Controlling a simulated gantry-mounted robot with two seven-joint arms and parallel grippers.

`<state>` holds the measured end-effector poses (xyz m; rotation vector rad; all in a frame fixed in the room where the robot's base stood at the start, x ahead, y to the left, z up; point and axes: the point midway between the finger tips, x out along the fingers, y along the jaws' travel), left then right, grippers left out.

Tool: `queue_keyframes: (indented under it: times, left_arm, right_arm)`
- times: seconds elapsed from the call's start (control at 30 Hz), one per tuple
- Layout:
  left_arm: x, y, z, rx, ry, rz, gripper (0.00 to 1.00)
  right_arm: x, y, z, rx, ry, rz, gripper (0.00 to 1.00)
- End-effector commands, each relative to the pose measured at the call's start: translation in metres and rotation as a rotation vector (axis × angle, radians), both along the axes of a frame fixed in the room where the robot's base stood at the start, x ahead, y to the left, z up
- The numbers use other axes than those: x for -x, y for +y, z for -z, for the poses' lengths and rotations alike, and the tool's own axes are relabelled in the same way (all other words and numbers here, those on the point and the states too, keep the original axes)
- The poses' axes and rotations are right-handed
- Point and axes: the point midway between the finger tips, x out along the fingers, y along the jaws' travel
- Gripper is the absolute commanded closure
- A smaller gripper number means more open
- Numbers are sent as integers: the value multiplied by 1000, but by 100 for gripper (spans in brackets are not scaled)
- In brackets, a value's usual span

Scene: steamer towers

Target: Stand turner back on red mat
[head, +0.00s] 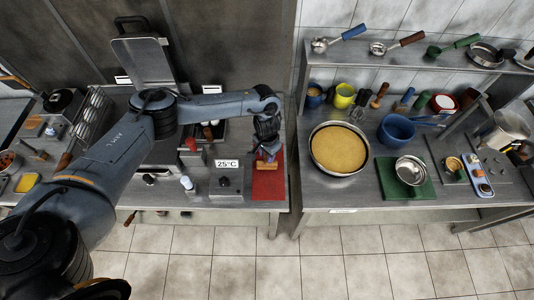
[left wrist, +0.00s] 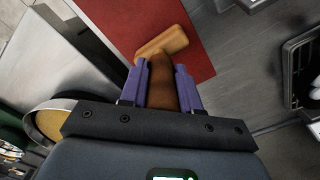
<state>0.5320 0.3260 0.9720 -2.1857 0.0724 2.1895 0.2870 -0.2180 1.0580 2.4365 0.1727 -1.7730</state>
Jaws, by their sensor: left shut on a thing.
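My left gripper (head: 268,147) is over the red mat (head: 267,184), near the right edge of the left counter. In the left wrist view, my left gripper's purple fingers (left wrist: 160,78) are shut on the brown handle of the turner (left wrist: 163,42). Its lighter wooden crosspiece shows past the fingertips against the red mat (left wrist: 125,18). I cannot tell whether the turner touches the mat. In the head view the turner is mostly hidden by the gripper, with a small tan part (head: 271,157) showing. My right gripper is not in view.
A 25°C display box (head: 226,180) stands just left of the mat. A gap separates this counter from the right counter, which holds a wide pan with yellow contents (head: 340,150) and a green mat (head: 423,190) with a metal bowl. Red and white shakers stand left of the gripper.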

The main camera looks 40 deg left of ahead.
Motion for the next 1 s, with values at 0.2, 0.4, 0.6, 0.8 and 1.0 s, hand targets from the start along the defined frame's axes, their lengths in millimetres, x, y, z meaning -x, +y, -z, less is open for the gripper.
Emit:
queue_keyframes:
  times: [0.2,0.4,0.6,0.8,1.0]
  left_arm:
    - [0,0,3,0,-1,0,100]
    - [0,0,6,0,-1,0,100]
    - [0,0,9,0,-1,0,100]
    - [0,0,10,0,-1,0,53]
    - [0,0,10,0,0,0,39]
  right_arm:
    - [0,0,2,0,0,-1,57]
    - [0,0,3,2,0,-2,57]
    - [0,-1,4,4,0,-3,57]
    - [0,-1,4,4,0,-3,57]
    - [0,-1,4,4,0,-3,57]
